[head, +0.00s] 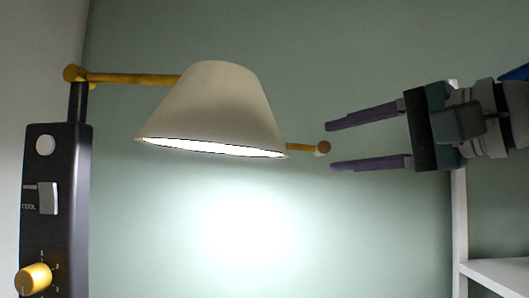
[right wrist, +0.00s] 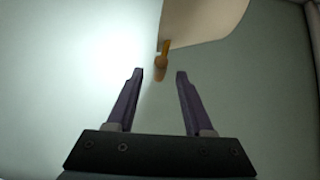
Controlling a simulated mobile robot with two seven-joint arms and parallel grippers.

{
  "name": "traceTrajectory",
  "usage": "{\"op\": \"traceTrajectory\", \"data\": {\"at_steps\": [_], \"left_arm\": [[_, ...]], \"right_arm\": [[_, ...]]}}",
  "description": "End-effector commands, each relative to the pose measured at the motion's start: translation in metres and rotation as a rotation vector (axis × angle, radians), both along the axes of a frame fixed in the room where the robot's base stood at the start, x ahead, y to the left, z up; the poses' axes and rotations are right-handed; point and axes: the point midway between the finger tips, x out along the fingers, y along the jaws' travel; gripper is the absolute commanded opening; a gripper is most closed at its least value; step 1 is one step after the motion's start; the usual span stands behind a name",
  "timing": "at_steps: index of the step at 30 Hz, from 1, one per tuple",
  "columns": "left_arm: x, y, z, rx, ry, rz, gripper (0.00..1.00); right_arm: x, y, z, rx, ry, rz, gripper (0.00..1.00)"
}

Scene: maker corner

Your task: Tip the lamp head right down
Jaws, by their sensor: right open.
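The lamp head (head: 214,105) is a cream cone shade, lit, its open rim facing down and tilted slightly. It hangs on a brass bar (head: 130,79) from a dark post at the left. A short brass handle with a round knob (head: 323,147) sticks out of its right side. My right gripper (head: 329,146) is open, its purple fingers level with the knob and just right of it. In the right wrist view the knob (right wrist: 160,62) lies ahead of and between the open fingertips (right wrist: 158,75), with the shade (right wrist: 200,18) beyond. My left gripper is not in view.
A dark control panel (head: 56,200) with a round button, a switch marked COOL and a yellow dial (head: 34,279) stands at the left. A white shelf (head: 490,272) is at the lower right. The space below the lamp is clear before the green wall.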

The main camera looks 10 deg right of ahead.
Motion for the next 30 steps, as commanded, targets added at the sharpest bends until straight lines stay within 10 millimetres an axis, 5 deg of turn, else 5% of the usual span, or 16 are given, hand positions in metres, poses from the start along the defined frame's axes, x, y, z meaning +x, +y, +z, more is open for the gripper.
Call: {"op": "traceTrajectory", "data": {"at_steps": [10, 23, 30], "left_arm": [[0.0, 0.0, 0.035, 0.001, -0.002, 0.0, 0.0], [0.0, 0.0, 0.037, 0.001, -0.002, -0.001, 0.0], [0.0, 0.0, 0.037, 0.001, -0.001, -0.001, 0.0]], "right_arm": [[0.053, 0.029, -0.001, 0.0, 0.001, 0.001, 0.52], [0.064, 0.036, -0.006, -0.004, 0.0, 0.0, 0.52], [0.064, 0.035, -0.006, -0.004, 0.001, 0.0, 0.28]]}}
